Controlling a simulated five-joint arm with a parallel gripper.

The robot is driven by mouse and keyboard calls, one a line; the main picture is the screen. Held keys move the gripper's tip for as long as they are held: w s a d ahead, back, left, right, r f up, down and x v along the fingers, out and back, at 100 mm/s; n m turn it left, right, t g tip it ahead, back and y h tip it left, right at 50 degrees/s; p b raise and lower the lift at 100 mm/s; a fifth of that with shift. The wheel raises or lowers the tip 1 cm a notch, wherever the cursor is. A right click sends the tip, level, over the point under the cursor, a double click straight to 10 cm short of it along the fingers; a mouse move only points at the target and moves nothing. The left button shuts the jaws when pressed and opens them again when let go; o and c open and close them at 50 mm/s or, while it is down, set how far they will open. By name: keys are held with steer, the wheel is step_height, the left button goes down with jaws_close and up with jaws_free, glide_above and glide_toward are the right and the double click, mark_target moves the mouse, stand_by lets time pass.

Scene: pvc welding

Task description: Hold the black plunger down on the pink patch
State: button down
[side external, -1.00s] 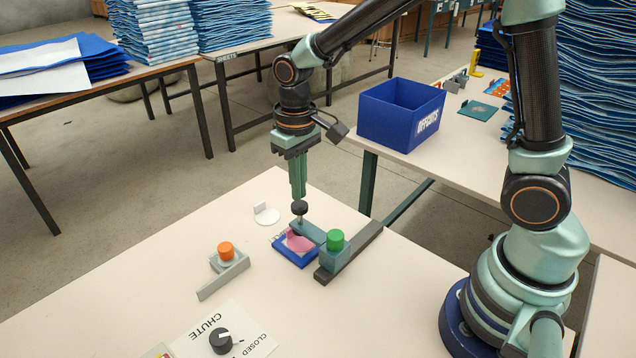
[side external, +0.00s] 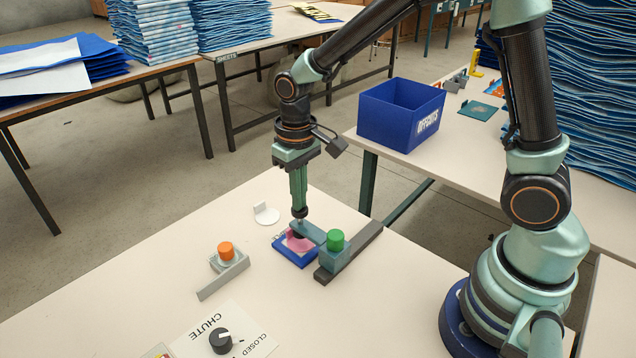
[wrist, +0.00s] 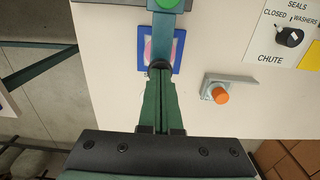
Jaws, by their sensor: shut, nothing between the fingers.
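The black plunger's knob (side external: 299,213) is directly under my fingertips, and its dark foot (side external: 298,235) shows low over the pink patch (side external: 300,245). The patch lies on a blue-framed pad, and the plunger sits in the end of a teal arm (side external: 310,231). My gripper (side external: 299,205) is shut, pointing down, its tips against the knob top. In the wrist view the closed fingers (wrist: 158,78) end at the black knob (wrist: 158,67); the pink patch (wrist: 148,50) is partly hidden by the teal arm.
A green knob (side external: 336,240) stands on the teal block beside the pad. An orange knob (side external: 226,251) on a grey bracket is to the left. A white disc (side external: 266,215), a chute dial (side external: 220,341) and a blue offcuts bin (side external: 390,118) stand clear.

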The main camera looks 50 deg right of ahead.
steer(key=shift+f, duration=1.2)
stand_by(3.3)
steer(key=shift+r, duration=2.9)
